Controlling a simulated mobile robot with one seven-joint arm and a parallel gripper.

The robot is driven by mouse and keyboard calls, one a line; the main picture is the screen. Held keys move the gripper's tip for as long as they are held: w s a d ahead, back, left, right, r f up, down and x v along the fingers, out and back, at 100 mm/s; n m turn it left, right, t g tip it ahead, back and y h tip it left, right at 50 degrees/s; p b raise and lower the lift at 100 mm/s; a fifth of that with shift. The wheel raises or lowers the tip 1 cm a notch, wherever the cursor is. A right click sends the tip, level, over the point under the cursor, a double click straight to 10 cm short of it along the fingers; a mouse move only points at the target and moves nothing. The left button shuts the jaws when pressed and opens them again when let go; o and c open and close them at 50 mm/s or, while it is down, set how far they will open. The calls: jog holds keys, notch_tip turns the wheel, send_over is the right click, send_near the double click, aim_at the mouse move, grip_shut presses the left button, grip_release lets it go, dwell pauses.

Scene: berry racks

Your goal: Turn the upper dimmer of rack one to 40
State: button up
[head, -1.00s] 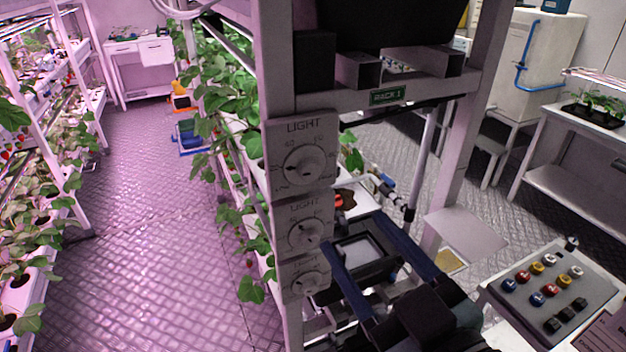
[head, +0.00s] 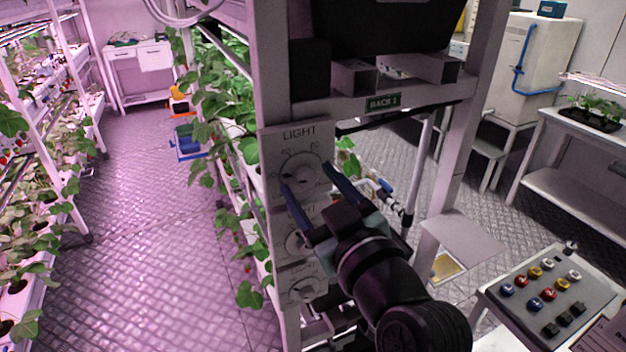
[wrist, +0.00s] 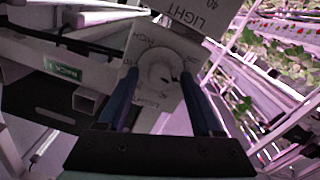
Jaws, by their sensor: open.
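The upper dimmer (head: 302,170) is a pale round knob on a white LIGHT plate on the post of rack one. A dark mark shows on its lower part; I cannot read its setting. My gripper (head: 308,177) has its blue fingers spread in front of this knob, one at its lower left and one to its right. In the wrist view the knob (wrist: 158,72) shows between the fingertips of my gripper (wrist: 160,72). I cannot tell whether they touch it. The middle dimmer (head: 297,243) is partly hidden by my gripper.
The lowest dimmer (head: 303,290) is below on the same post. A green RACK 1 sign (head: 383,104) is on the crossbar. A button panel (head: 550,290) stands at the lower right. Plants (head: 225,110) hang left of the post. The aisle floor (head: 150,260) is clear.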

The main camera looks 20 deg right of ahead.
jog(key=shift+c, duration=0.2)
grip_shut()
jog(key=shift+m, duration=0.4)
jog(key=m+p, duration=0.1)
jog(key=m, duration=0.3)
jog(key=shift+m+p, duration=0.3)
jog(key=shift+p, duration=0.05)
jog(key=m+p, duration=0.2)
jog(key=m, duration=0.3)
dwell(0.4)
jog(key=shift+o, duration=0.2)
grip_release()
